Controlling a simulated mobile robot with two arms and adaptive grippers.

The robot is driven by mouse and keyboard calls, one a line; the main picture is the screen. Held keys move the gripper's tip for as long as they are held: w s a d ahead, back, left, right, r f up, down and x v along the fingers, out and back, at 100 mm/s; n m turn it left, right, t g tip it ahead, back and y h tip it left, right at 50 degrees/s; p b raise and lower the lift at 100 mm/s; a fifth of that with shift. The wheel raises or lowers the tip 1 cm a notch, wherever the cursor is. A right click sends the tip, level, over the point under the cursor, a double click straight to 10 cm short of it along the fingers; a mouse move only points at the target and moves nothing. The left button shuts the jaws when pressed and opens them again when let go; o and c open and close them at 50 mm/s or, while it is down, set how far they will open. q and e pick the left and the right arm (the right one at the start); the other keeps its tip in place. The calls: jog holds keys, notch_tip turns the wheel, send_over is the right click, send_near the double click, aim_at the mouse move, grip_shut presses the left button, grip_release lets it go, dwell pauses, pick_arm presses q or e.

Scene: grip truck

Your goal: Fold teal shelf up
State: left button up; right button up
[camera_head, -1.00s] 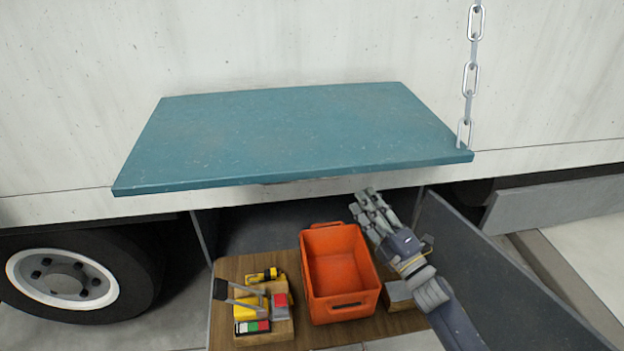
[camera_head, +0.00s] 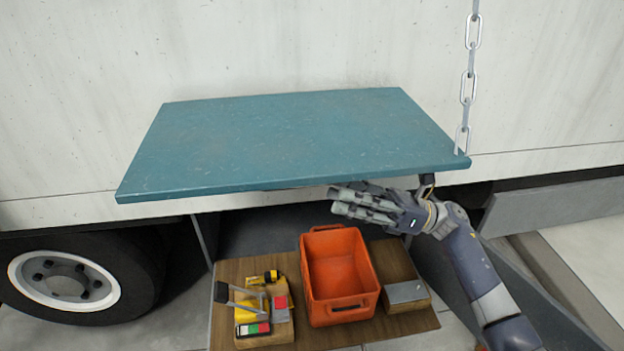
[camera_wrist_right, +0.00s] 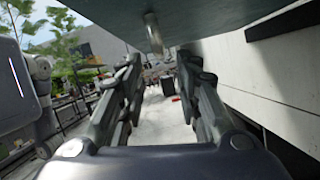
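The teal shelf (camera_head: 290,140) juts out flat from the white truck wall, with a chain (camera_head: 468,85) at its right front corner. My right gripper (camera_head: 338,200) is just below the shelf's front edge near its right half, pointing left. In the right wrist view the gripper's fingers (camera_wrist_right: 158,95) are spread apart with nothing between them, and the shelf's underside (camera_wrist_right: 215,20) is overhead. I cannot tell whether the gripper touches the shelf. My left gripper is not in view.
Below the shelf, an orange crate (camera_head: 340,314) stands on a wooden board (camera_head: 228,275). Yellow tools and small boxes (camera_head: 262,310) lie to its left, and a grey-topped block (camera_head: 405,293) to its right. A truck wheel (camera_head: 65,285) is at lower left.

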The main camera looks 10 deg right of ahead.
jog(key=p+x, duration=0.2)
jog(key=x, duration=0.4)
jog(key=shift+r, duration=0.15)
jog(key=shift+a+r, duration=0.1)
jog(key=shift+a, duration=0.45)
grip_shut()
